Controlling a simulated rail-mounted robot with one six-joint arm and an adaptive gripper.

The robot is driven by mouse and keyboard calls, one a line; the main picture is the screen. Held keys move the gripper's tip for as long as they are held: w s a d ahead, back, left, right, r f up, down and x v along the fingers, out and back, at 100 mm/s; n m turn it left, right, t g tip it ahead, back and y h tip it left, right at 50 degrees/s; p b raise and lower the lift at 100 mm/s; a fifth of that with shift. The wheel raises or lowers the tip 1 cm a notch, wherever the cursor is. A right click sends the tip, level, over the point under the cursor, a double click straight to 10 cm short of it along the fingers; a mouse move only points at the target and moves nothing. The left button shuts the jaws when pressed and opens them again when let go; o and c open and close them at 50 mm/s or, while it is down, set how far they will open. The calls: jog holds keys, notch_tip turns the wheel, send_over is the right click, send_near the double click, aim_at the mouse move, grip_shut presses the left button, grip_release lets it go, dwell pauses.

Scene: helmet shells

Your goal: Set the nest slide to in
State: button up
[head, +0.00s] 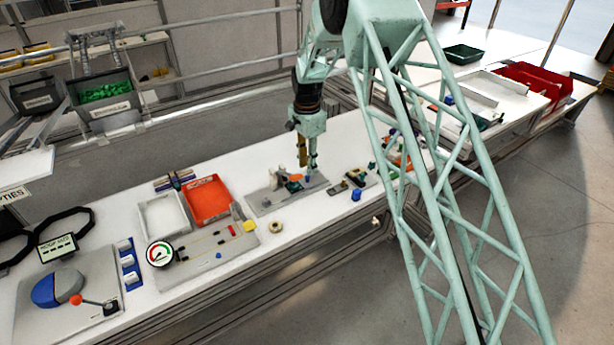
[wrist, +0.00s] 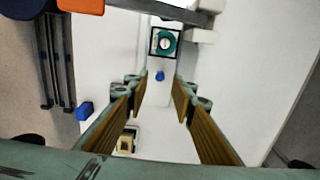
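My gripper (head: 307,162) hangs above the grey fixture plate (head: 262,201) on the bench, fingers pointing down. In the wrist view my gripper (wrist: 160,98) has its fingers apart, with nothing between them. Ahead of the fingertips is a teal round piece in a dark square frame (wrist: 163,42), which looks like the nest. A small blue knob (wrist: 160,76) lies in line with it, between the fingers in the picture and apart from them. In the head view a blue knob (head: 308,178) shows just below the fingertips. I cannot tell how far the slide is in or out.
Orange parts (wrist: 82,6) and a blue block (wrist: 85,110) are at the left in the wrist view. Right of the plate stand a small dark fixture (head: 352,181) and a blue cylinder (head: 356,194). An orange tray (head: 207,203) and a dial gauge (head: 159,253) stand left.

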jog(key=shift+f, duration=2.65)
grip_shut()
